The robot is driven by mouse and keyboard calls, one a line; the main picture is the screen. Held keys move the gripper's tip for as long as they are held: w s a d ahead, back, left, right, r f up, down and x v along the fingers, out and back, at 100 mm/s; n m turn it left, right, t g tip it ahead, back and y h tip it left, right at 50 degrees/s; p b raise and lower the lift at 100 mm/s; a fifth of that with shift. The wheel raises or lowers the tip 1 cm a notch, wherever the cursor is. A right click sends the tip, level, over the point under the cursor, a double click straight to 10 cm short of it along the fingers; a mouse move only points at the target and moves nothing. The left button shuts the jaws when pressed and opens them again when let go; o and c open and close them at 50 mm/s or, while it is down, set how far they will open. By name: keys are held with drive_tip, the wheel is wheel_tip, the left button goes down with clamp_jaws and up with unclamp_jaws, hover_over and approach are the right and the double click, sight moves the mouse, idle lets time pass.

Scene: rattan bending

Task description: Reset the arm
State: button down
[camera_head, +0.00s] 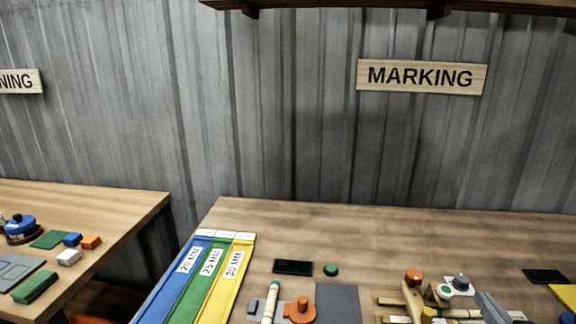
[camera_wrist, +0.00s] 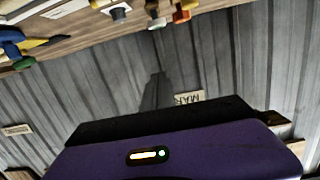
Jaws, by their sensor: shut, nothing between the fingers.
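My gripper (camera_wrist: 158,78) shows in the wrist view as dark fingers rising from the black edge of its purple housing. The fingers are together and empty, with only the grey wall behind them and no object touching them.
A workbench (camera_head: 400,222) stands below the MARKING sign (camera_head: 421,77). It bears blue, green and yellow size strips (camera_head: 206,277), a grey mat (camera_head: 338,304), and a wooden fixture with knobs (camera_head: 412,298) at right. A second table (camera_head: 110,203) stands left, beyond a gap.

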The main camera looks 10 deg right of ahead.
drive_tip(key=s+a+f+n+y, duration=0.1)
drive_tip(key=s+a+f, duration=0.2)
drive_tip(key=s+a, duration=0.4)
drive_tip(key=s+a+f+n+y, duration=0.1)
drive_tip(key=s+a+f+y, duration=0.1)
drive_tip(key=s+a, duration=0.6)
drive_tip(key=s+a+f+n+y, duration=0.1)
drive_tip(key=s+a+f, duration=0.3)
drive_tip(key=s, duration=1.1)
drive_tip(key=a+y, duration=0.1)
drive_tip(key=a, duration=0.2)
drive_tip(key=shift+s+a+n+g, duration=0.2)
drive_tip(key=shift+a+n+g, duration=0.1)
drive_tip(key=shift+n, duration=0.1)
